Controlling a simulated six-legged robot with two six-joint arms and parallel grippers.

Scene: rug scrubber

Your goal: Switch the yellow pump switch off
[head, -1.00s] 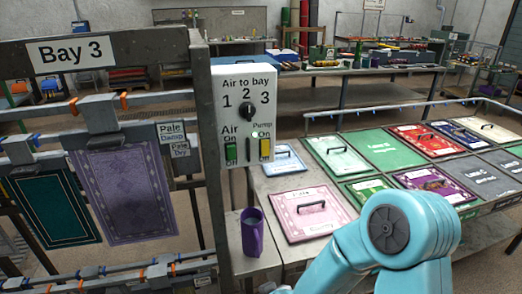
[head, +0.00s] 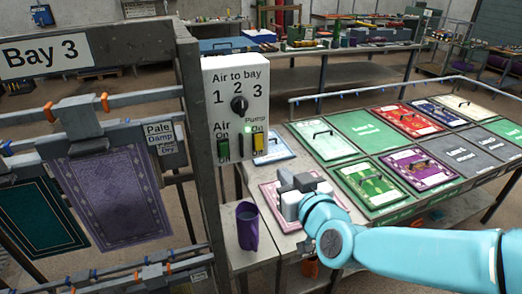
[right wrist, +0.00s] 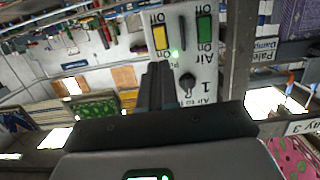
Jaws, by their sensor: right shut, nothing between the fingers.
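The white control panel (head: 238,88) is on the Bay 3 frame post. Its yellow pump switch (head: 258,143) is at the lower right, under the labels "Pump" and "On". I cannot tell which way it is tipped. A small green light (head: 248,128) glows beside it. My right gripper (head: 284,180) is shut and empty, below and right of the switch and apart from it. In the right wrist view the panel is upside down. The yellow switch (right wrist: 160,37) shows just beyond my shut fingers (right wrist: 157,78), between "Off" and "On". My left gripper is out of view.
A green air switch (head: 223,149) is left of the yellow one, and a black selector knob (head: 239,104) is above. A table with several coloured boards (head: 360,132) extends right. Rugs (head: 118,195) hang left.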

